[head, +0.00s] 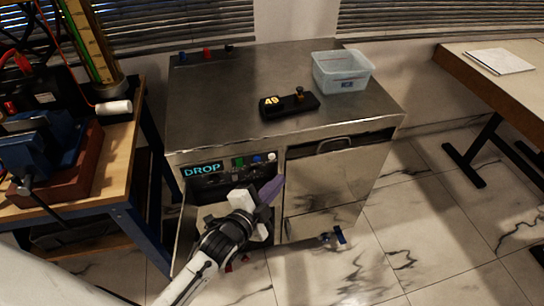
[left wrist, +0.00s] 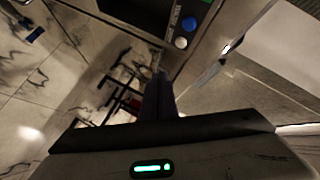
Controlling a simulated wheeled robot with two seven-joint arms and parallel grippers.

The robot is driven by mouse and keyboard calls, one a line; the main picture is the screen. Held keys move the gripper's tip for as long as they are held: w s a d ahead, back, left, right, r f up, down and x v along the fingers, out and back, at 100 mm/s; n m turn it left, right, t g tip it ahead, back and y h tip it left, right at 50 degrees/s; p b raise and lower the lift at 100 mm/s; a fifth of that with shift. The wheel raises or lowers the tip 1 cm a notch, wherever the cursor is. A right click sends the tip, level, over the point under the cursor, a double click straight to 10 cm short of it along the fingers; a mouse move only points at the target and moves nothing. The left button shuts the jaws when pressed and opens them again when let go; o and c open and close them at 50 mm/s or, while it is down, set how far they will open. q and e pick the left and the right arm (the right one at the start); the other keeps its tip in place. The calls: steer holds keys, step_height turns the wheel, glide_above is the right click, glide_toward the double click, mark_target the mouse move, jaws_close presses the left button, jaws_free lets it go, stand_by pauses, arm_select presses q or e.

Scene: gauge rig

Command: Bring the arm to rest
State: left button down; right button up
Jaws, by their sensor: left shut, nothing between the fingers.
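My left gripper (head: 270,190) is in front of the metal cabinet's control panel, near the buttons, and its purple fingers are shut with nothing between them. In the left wrist view the closed fingers (left wrist: 160,97) point toward the panel's lower edge, apart from the blue button (left wrist: 189,23) and white button (left wrist: 181,43). The panel has a lit display (head: 202,169) reading "DROP" and a green button (head: 239,161). My right gripper is in neither view.
On the cabinet top (head: 215,110) are a black labelled block (head: 289,104) and a light blue bin (head: 342,72). A workbench with a blue vise (head: 45,150) stands left, a table (head: 500,80) right.

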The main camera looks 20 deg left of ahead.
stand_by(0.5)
arm_select(q)
steer(key=s+f+n+g, duration=0.3)
steer(key=s+f+n, duration=0.2)
steer(key=s, duration=0.7)
steer(key=s+f+n+g, duration=0.3)
steer(key=s+f+n, duration=0.3)
steer(key=s, duration=0.6)
steer(key=shift+a+f+n+g, duration=0.3)
steer(key=shift+a+f+g, duration=0.15)
steer(key=shift+f, duration=0.25)
